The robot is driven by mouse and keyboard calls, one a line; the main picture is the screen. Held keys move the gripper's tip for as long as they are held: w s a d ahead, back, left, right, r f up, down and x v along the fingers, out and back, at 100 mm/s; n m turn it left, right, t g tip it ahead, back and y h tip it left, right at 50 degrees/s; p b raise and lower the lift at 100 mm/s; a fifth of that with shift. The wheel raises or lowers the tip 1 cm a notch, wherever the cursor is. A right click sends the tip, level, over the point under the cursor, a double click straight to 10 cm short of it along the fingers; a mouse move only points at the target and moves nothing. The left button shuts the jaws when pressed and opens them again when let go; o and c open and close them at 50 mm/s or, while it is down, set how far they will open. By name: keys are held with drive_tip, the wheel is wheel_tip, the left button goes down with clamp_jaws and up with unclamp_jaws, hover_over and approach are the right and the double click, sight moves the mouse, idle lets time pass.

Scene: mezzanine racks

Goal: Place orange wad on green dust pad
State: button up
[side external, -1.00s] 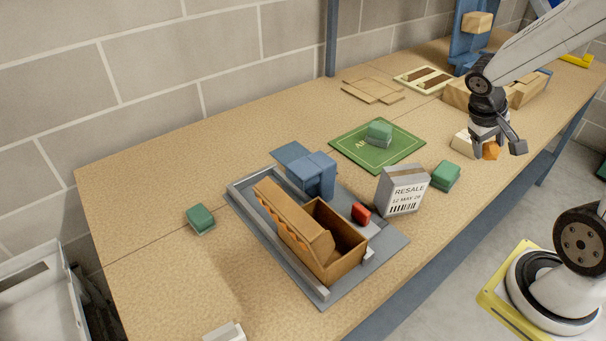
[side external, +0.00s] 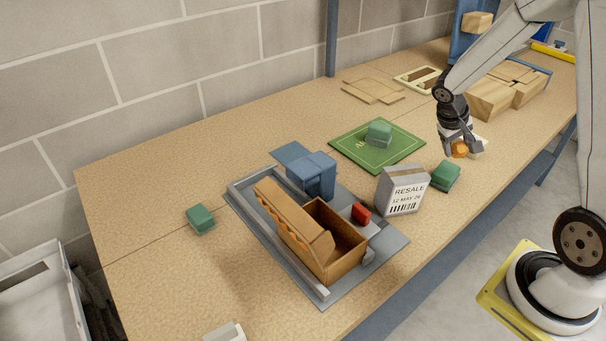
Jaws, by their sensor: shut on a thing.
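My gripper (side external: 459,150) is shut on the orange wad (side external: 459,149) and holds it above the table, right of the green dust pad. The green dust pad (side external: 362,156) lies flat on the table near the middle. A green block (side external: 378,133) sits on the pad. My gripper is apart from the pad. Part of the wad is hidden by the fingers.
A white box labelled RESALE (side external: 403,190) and another green block (side external: 445,176) stand between the pad and the table's front edge. A grey tray (side external: 322,299) holds a wooden box (side external: 335,240). The left table is mostly clear.

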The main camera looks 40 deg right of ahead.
drive_tip(key=shift+w+d+f, duration=0.25)
drive_tip(key=shift+w+f, duration=0.15)
drive_tip(key=shift+f, duration=0.1)
drive_tip(key=shift+w+d+f, duration=0.1)
drive_tip(key=shift+w+f, duration=0.1)
drive_tip(key=shift+f, duration=1.65)
drive_tip(key=shift+f, duration=0.1)
drive_tip(key=o, duration=1.2)
drive_tip(key=shift+o, duration=0.2)
drive_tip(key=v, duration=1.2)
